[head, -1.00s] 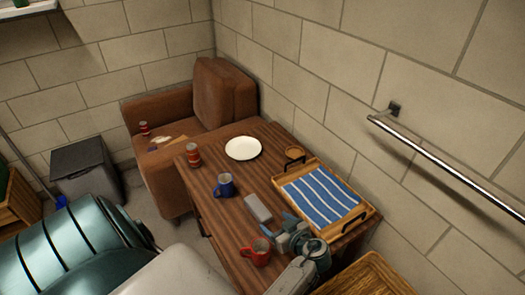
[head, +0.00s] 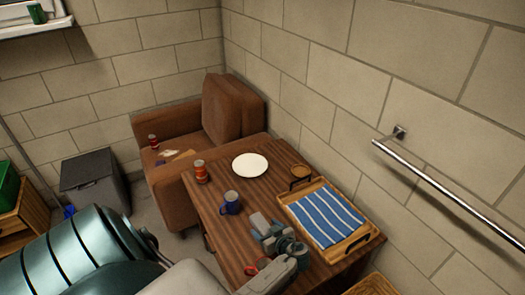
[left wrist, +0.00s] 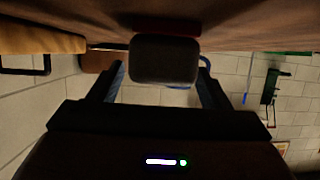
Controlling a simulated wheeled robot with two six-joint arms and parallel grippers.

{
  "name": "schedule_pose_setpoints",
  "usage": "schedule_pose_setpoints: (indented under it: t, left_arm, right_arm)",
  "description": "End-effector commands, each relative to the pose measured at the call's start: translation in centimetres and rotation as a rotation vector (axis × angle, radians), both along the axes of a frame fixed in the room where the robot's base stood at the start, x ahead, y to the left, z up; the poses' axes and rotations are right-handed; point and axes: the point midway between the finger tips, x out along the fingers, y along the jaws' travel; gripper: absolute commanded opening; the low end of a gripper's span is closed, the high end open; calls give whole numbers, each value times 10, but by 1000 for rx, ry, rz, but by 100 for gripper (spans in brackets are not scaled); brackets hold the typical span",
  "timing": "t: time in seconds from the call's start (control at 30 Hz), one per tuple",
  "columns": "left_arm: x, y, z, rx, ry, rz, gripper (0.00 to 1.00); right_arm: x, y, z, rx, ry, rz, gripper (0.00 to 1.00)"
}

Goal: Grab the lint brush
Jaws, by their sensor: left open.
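The lint brush, which I take to be the small light-grey block (head: 258,221), lies on the brown wooden table (head: 222,242). My left gripper (head: 270,230) is open and low over the table, right at its near end. In the left wrist view, which is upside down, the block (left wrist: 165,60) looks dark and sits between my two open fingers (left wrist: 160,88). My right gripper is not in view.
A blue mug (head: 231,203) stands just left of the block. A red mug (head: 257,266) is partly hidden by my left arm. A wooden tray (head: 362,240) with a striped blue cloth lies to the right. A can (head: 200,172) and white plate (head: 250,165) are farther back.

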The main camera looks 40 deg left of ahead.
Motion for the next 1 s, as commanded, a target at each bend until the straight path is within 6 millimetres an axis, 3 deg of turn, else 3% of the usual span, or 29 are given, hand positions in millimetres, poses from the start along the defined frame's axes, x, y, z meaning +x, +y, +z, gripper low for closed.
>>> schedule_pose_setpoints:
  t: [0.27, 0.5, 0.53, 0.83, 1.0]
  left_arm:
    - [1, 3, -2, -1, 0, 0, 71]
    - [1, 3, -2, -1, 0, 0, 24]
    - [0, 3, -2, -1, 0, 0, 22]
    - [1, 3, 0, -1, -1, 0, 22]
    - [1, 3, 12, -2, -4, 0, 22]
  right_arm:
    - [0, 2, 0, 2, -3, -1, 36]
    - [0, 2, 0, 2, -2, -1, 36]
    - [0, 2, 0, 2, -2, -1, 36]
    - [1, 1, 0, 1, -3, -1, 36]
    - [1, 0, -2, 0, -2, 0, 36]
